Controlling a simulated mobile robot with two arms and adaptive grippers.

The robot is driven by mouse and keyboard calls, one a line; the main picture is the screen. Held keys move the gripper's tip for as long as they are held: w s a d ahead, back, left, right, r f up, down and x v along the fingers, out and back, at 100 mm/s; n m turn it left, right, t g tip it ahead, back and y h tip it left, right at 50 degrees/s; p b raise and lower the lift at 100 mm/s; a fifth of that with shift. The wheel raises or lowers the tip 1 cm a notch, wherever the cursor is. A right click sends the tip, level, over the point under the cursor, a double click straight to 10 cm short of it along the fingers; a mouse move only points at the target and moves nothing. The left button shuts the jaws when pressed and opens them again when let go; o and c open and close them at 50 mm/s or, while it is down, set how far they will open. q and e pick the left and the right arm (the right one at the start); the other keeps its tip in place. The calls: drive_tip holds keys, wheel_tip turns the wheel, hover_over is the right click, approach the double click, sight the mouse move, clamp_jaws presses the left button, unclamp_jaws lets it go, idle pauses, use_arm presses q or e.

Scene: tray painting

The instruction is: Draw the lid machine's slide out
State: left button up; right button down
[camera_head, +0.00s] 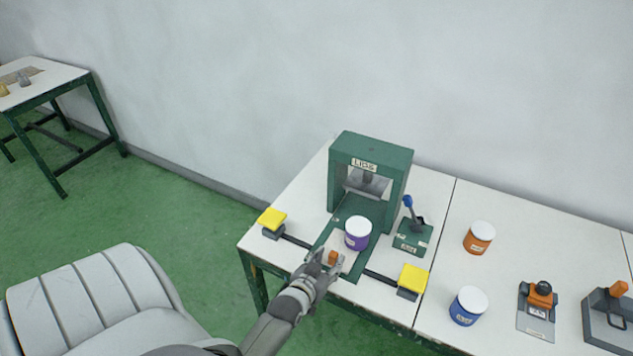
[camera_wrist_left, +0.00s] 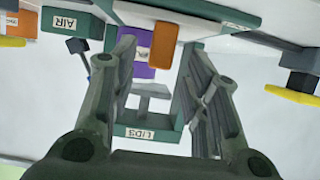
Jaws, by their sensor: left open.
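The green lid machine (camera_head: 398,158), labelled LIDS, stands at the back of the white table. Its green slide (camera_head: 346,208) extends from the opening toward the front edge and carries a purple can (camera_head: 357,236) with a white lid. An orange handle (camera_head: 332,257) is at the slide's front end. My left gripper (camera_head: 328,262) is open at this handle. In the left wrist view, the handle (camera_wrist_left: 161,47) shows between the spread fingertips, with the purple can (camera_wrist_left: 138,66) behind it. I cannot tell whether a finger touches it. My right gripper is out of view.
Yellow pads (camera_head: 272,219) and (camera_head: 412,278) flank the slide on a dark bar. A green box with a blue-knobbed lever (camera_head: 413,238) stands to the right. Orange (camera_head: 479,240) and blue (camera_head: 467,308) cans are farther right. A grey chair (camera_head: 90,305) is at lower left.

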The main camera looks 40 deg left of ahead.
use_arm(q)
drive_tip(key=v, duration=0.8)
drive_tip(key=shift+s, duration=0.3)
